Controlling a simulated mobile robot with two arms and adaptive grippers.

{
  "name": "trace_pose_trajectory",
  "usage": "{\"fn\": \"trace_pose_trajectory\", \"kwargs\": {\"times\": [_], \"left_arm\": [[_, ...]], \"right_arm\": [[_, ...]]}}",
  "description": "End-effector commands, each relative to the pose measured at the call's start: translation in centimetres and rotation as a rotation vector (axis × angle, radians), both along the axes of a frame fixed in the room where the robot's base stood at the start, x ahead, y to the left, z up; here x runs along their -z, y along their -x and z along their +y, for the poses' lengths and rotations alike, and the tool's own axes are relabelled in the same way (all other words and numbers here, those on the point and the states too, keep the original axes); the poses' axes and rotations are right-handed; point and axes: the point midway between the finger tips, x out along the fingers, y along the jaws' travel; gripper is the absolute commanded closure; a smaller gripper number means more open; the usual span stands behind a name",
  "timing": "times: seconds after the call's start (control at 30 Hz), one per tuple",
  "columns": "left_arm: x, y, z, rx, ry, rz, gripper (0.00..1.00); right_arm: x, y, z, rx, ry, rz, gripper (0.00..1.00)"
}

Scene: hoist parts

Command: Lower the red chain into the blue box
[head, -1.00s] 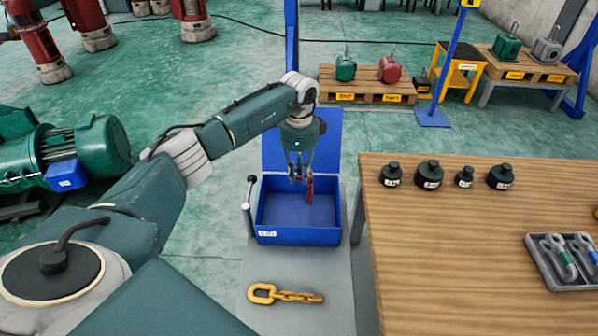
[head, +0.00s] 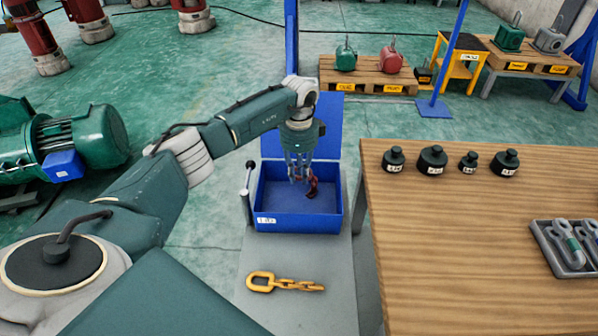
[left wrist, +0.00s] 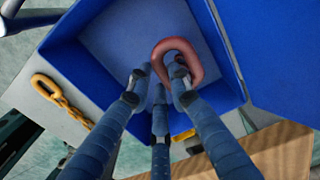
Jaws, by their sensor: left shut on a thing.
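The red chain (head: 313,188) is at the fingers of my left gripper (head: 299,178), inside the opening of the blue box (head: 298,222). Its lower part looks bunched near the box floor; I cannot tell how much of it rests there. In the left wrist view, a large red link (left wrist: 197,62) loops around a finger of my left gripper (left wrist: 160,80), with the blue box (left wrist: 115,42) below. The gripper is shut on the chain. The box lid stands open at the back. My right gripper is not in view.
A yellow chain (head: 285,283) lies on the grey bench (head: 262,310) in front of the box. A lever (head: 247,180) stands at the box's left side. A wooden table (head: 450,260) with several black weights (head: 432,158) and a shackle tray (head: 568,250) is to the right.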

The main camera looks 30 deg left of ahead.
Motion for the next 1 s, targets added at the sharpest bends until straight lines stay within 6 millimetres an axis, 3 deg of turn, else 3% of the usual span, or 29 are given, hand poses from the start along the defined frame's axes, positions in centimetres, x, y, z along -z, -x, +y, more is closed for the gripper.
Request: {"fn": "trace_pose_trajectory", "kwargs": {"times": [0.33,0.37,0.47,0.77,1.0], "left_arm": [[0.3,0.0,0.0,0.000,0.000,-0.001,1.00],[0.3,0.0,0.0,0.000,0.000,-0.001,0.77],[0.3,0.0,0.0,0.000,0.000,-0.001,0.59],[0.3,0.0,0.0,0.000,0.000,0.000,0.59],[-2.9,-0.1,0.0,-0.001,0.001,-0.005,0.59]], "right_arm": [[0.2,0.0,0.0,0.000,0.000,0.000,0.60],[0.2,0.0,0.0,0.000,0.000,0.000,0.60],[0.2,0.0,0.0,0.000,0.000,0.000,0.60],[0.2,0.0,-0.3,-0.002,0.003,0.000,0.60],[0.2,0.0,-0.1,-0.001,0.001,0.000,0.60]]}}
